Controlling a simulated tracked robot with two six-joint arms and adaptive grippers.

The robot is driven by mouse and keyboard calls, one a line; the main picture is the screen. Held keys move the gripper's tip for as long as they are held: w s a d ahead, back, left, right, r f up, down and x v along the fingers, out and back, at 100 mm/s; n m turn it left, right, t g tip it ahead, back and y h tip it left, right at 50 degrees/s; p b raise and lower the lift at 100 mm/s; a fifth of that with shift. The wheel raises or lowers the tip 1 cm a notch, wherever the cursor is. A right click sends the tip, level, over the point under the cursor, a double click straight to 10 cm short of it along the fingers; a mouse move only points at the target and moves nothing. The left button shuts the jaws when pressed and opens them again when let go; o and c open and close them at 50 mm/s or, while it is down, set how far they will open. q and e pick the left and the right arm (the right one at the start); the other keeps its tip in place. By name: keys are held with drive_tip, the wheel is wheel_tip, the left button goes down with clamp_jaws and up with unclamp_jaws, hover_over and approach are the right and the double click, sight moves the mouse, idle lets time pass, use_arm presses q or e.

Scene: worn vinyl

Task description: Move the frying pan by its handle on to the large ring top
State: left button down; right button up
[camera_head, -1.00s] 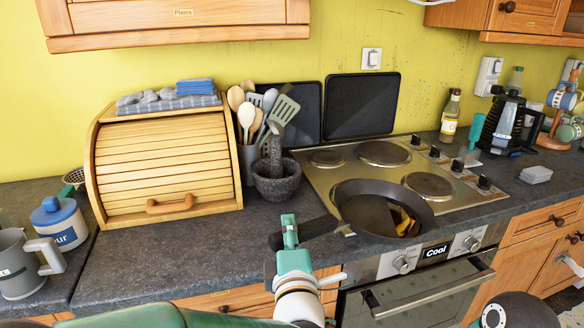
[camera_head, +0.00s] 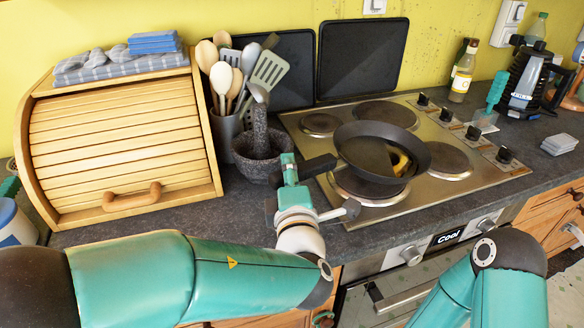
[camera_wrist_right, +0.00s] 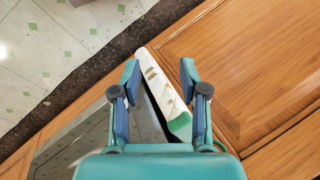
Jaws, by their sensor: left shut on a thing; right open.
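The black frying pan (camera_head: 372,170) is over the left half of the hob, slightly tilted, with something yellow in it. Its dark handle (camera_head: 320,165) points left. My left gripper (camera_head: 290,170) is shut on the handle end. The pan appears raised, and I cannot tell whether it touches the hob. Another ring (camera_head: 362,190) shows in front of and below the pan. My right gripper (camera_wrist_right: 158,72) is open in the right wrist view, low by the cupboard fronts.
A stone mortar (camera_head: 258,160) and a utensil pot (camera_head: 226,130) stand left of the pan. A dark board (camera_head: 362,60) leans behind the hob. Control knobs (camera_head: 473,133) line the hob's right side. A white item with a green end (camera_wrist_right: 165,95) shows near my right fingers.

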use_arm(q)
drive_tip(key=shift+a+r+n+y, duration=0.2)
drive_tip(key=shift+a+n+y, duration=0.1)
drive_tip(key=shift+a, duration=0.4)
drive_tip(key=shift+s+n, duration=0.1)
drive_tip(key=shift+n, duration=0.4)
drive_tip(key=shift+s+f+b, duration=0.1)
drive_tip(key=shift+f+b, duration=1.7)
drive_tip(key=shift+f, duration=0.55)
drive_tip(key=shift+s+r, duration=0.1)
drive_tip(key=shift+f+b, duration=0.35)
drive_tip(key=shift+f, duration=0.5)
